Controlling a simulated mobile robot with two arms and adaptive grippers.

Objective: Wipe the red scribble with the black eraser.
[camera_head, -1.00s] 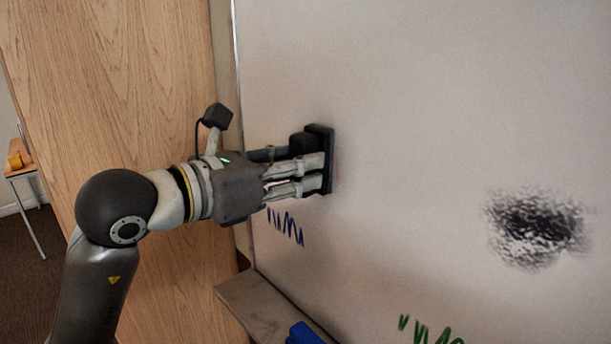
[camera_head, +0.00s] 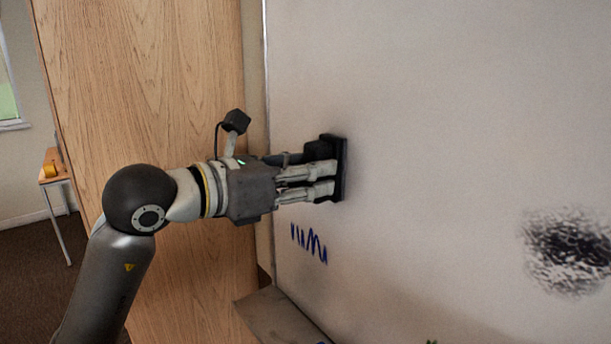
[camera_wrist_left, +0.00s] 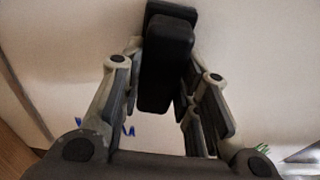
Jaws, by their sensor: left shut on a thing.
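The black eraser (camera_head: 340,168) is held by my left gripper (camera_head: 322,172) with its flat face at the whiteboard (camera_head: 430,110), near the board's left edge. The left wrist view also shows the eraser (camera_wrist_left: 167,60) between the fingers of the left gripper (camera_wrist_left: 165,90). Whether the eraser presses on the board or is just short of it, I cannot tell. No red scribble shows in either view now; any red behind the eraser is hidden. My right gripper is not in view.
A blue scribble (camera_head: 310,243) is on the board just below the gripper. A black smudge (camera_head: 568,252) is at the right. A ledge (camera_head: 280,318) runs below the board. A wooden panel (camera_head: 150,90) stands to the left, with a small table (camera_head: 55,180) beyond.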

